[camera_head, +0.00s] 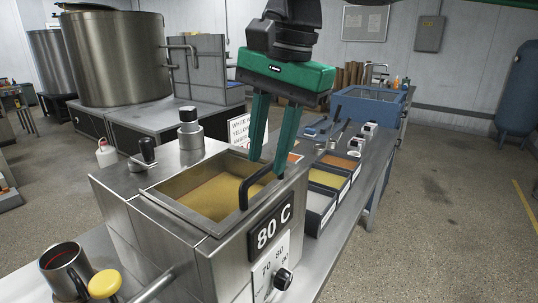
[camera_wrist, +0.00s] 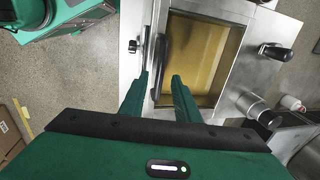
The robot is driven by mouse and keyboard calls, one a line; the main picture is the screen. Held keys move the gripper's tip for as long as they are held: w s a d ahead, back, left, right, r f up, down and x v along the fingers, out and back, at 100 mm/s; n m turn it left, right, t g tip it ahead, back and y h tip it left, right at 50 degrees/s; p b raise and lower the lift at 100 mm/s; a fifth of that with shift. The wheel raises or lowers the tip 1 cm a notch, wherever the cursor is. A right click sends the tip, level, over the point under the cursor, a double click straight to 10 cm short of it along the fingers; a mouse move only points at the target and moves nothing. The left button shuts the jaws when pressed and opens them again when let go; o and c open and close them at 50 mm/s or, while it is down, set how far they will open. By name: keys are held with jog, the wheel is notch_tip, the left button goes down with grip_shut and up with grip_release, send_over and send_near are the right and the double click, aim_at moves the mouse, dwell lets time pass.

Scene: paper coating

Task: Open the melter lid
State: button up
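The melter (camera_head: 150,215) is a steel box with an "80 C" sign on its side, and it also shows in the wrist view (camera_wrist: 228,70). A golden-yellow surface (camera_head: 215,195) shows inside its rectangular frame; I cannot tell a separate lid panel from the frame. A black bar handle (camera_head: 245,192) runs along the frame's right side; in the wrist view the handle (camera_wrist: 157,70) lies along the left side. My gripper (camera_head: 267,167) is over that side, fingers pointing down and apart. In the wrist view its fingertips (camera_wrist: 160,78) are on either side of the handle, with gaps visible.
A black-knobbed lever (camera_head: 145,151) and a steel cylinder (camera_head: 190,130) stand on the melter's left and back top. Several bins (camera_head: 322,205) of coloured material are right of it.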

jog(key=shift+a+f, duration=0.1)
jog(key=shift+f, duration=0.45)
grip_shut()
jog(key=shift+w+r, duration=0.1)
